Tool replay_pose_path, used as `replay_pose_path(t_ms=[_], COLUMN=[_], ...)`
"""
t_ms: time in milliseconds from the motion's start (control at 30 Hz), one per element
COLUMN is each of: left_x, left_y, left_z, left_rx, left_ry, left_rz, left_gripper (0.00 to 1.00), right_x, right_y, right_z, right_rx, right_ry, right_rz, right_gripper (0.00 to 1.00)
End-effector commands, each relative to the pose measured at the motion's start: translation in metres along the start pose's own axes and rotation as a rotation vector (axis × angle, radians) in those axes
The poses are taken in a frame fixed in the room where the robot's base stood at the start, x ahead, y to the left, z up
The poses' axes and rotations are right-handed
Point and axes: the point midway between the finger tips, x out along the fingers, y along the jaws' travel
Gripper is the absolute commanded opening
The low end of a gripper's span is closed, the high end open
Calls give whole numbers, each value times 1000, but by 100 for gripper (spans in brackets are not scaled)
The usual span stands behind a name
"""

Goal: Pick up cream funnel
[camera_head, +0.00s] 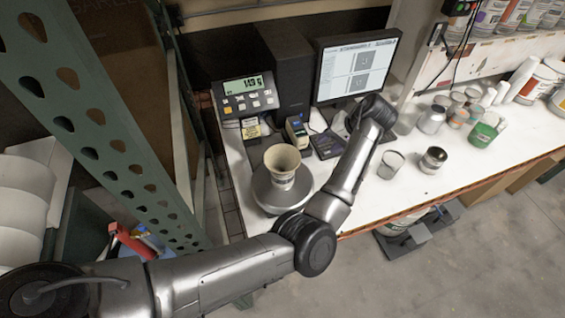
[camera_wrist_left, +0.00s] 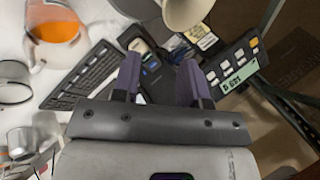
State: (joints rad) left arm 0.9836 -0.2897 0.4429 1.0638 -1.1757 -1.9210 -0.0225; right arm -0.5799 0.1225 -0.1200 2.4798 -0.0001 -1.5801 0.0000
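The cream funnel (camera_head: 283,165) stands on the round grey plate of the scale (camera_head: 268,193), near the left end of the white counter. In the left wrist view a cream, cone-shaped piece of the funnel (camera_wrist_left: 186,10) shows at the top edge, cut off by the frame. My left gripper (camera_wrist_left: 158,68) has its two purple fingers apart with nothing held between them. The funnel lies beyond the fingertips, apart from them. In the head view my left arm reaches over the counter to the right of the funnel, and its wrist mostly hides the gripper. My right gripper is not in view.
A scale display (camera_head: 248,94) reads digits behind the funnel. A monitor (camera_head: 357,68) and black speaker-like box (camera_head: 286,58) stand at the back. Several cans, including a green one (camera_head: 483,135), fill the counter's right side. A jug with orange contents (camera_wrist_left: 52,27) shows in the wrist view.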

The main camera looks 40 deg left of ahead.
Motion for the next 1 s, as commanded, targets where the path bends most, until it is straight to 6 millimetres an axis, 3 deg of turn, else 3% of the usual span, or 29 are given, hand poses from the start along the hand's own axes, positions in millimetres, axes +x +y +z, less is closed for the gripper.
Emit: replay_pose_path(t_ms=[167,600,1000], left_x=[11,78,105], left_y=[-5,-10,-10], left_z=[9,13,16], left_rx=[2,1,1], left_ry=[-54,-56,-57], left_rz=[-63,-62,-62], left_gripper=[40,40,40], right_x=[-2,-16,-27], right_y=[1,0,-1], right_z=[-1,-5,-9], right_rx=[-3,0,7], right_ry=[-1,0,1], right_rz=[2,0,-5], right_gripper=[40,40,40])
